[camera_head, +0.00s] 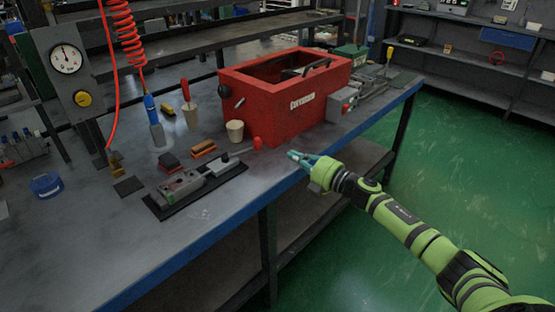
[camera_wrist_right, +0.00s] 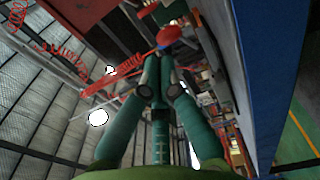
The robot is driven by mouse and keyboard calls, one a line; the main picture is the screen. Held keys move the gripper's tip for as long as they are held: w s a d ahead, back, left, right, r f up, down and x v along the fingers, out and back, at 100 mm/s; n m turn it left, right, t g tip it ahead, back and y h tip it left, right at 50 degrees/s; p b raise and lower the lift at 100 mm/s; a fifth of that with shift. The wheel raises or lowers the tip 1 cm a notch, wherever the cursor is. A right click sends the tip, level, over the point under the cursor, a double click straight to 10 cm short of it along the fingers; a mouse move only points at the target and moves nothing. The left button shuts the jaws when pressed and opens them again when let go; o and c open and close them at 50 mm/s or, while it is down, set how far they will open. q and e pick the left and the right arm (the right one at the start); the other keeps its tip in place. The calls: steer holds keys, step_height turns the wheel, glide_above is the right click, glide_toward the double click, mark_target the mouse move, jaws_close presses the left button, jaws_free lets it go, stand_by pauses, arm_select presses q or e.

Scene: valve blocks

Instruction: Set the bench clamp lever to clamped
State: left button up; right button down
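The bench clamp (camera_head: 183,186) sits on a dark base plate (camera_head: 214,184) near the front edge of the bench. Its lever (camera_head: 231,158) reaches to the right and ends in a red knob (camera_head: 257,143), beside the red box. In the right wrist view the red knob (camera_wrist_right: 168,36) shows just beyond the fingertips. My right gripper (camera_head: 292,156) is over the bench's front edge, to the right of the knob and apart from it. In the right wrist view its fingers (camera_wrist_right: 159,68) come together with nothing seen between them. My left gripper is not in view.
A large red box (camera_head: 290,118) stands behind the knob. A beige cup (camera_head: 235,131), two small blocks (camera_head: 203,149) and a blue-topped bottle (camera_head: 156,124) stand behind the clamp. The bench's blue front edge (camera_head: 180,259) is clear at left.

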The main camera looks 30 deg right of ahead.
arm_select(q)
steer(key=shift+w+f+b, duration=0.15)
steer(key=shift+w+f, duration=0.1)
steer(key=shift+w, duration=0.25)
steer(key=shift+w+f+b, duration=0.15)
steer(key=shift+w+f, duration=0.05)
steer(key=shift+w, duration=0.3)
arm_select(e)
steer(key=shift+s+d+f, duration=0.1)
steer(key=shift+s+d, duration=0.25)
steer(key=shift+d, duration=0.3)
steer(key=shift+s+d+f, duration=0.1)
steer(key=shift+s+d, duration=0.3)
steer(key=shift+d, duration=0.2)
steer(key=shift+s+d+f, duration=0.1)
steer(key=shift+s+d, duration=0.25)
steer(key=shift+d, duration=0.3)
